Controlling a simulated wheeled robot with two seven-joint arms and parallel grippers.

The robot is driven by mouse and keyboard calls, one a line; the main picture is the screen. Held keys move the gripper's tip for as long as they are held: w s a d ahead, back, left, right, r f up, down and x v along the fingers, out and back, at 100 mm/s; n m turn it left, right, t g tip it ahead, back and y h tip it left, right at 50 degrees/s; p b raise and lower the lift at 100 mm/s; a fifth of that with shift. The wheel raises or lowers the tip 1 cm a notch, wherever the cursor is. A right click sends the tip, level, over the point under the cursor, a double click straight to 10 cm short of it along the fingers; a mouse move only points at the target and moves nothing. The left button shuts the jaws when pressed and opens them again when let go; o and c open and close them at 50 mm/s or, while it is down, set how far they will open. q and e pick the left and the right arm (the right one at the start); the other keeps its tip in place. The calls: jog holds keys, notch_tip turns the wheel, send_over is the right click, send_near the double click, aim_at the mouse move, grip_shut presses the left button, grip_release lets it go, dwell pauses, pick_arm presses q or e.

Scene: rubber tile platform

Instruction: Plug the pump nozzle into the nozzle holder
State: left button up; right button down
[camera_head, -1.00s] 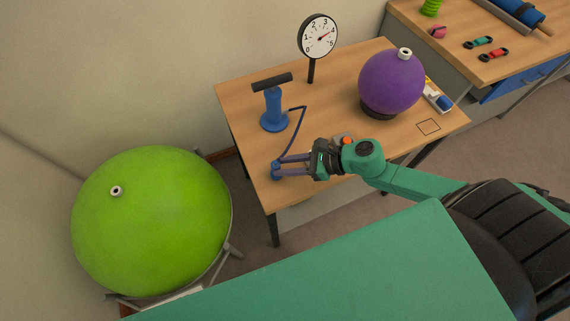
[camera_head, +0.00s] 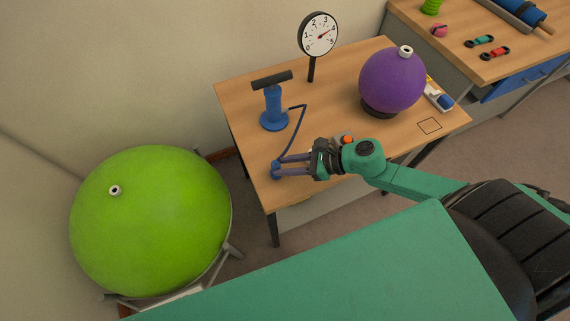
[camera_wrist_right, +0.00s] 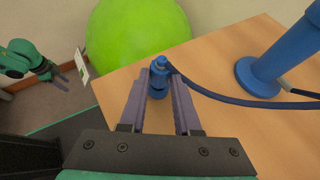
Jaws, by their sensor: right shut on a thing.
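The blue pump nozzle (camera_wrist_right: 159,70) is between the fingertips of my right gripper (camera_head: 281,168), which is shut on it near the table's front left corner. A dark blue hose (camera_wrist_right: 225,98) runs from the nozzle to the blue hand pump (camera_head: 273,108), which stands upright with a black handle. Blue also shows below the fingertips in the right wrist view; I cannot tell whether that is the holder or more of the nozzle. My left gripper (camera_wrist_right: 73,77) shows only in the right wrist view, small, at the left, with its fingers apart and empty.
A round gauge (camera_head: 318,36) and a purple ball (camera_head: 391,80) stand on the wooden table (camera_head: 240,95). A big green ball (camera_head: 150,220) rests on a stand left of the table. A second table (camera_head: 460,65) with small items is at the upper right.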

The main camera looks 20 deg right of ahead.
jog(key=shift+f+b, duration=0.6)
jog(key=shift+b, duration=0.25)
dwell(1.5)
jog(key=c, duration=0.5)
grip_release()
jog(key=shift+c, duration=0.2)
jog(key=shift+r, duration=0.1)
jog(key=shift+p+v, duration=0.9)
jog(key=shift+v, duration=0.4)
jog(key=shift+p+v, duration=1.3)
jog(key=shift+v, duration=0.4)
